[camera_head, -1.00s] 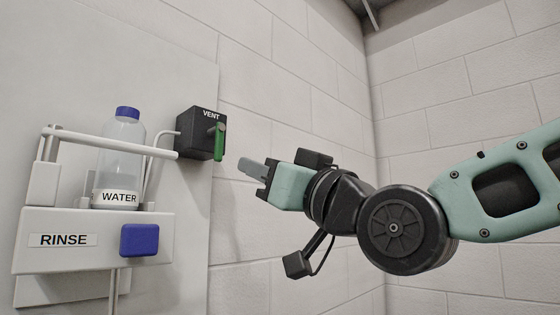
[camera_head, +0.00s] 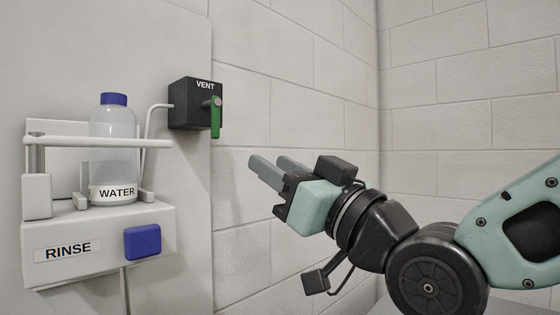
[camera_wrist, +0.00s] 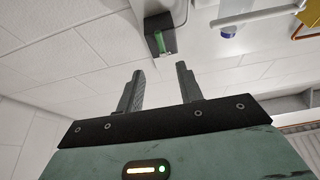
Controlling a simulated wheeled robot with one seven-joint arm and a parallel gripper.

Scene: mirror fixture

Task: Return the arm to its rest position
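My gripper (camera_head: 272,171) is in front of the wall, to the right of and below the vent box, apart from everything. In the wrist view its two fingers (camera_wrist: 161,76) stand apart with nothing between them. The black vent box (camera_head: 195,103) has a green handle (camera_head: 216,118) that hangs down. The box also shows in the wrist view (camera_wrist: 159,24), beyond the fingertips.
On the left, a white rinse unit (camera_head: 95,262) with a blue button (camera_head: 142,242) holds an upright water bottle (camera_head: 113,133) with a blue cap, behind a white bar (camera_head: 95,142). Bare block walls and free room surround my arm.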

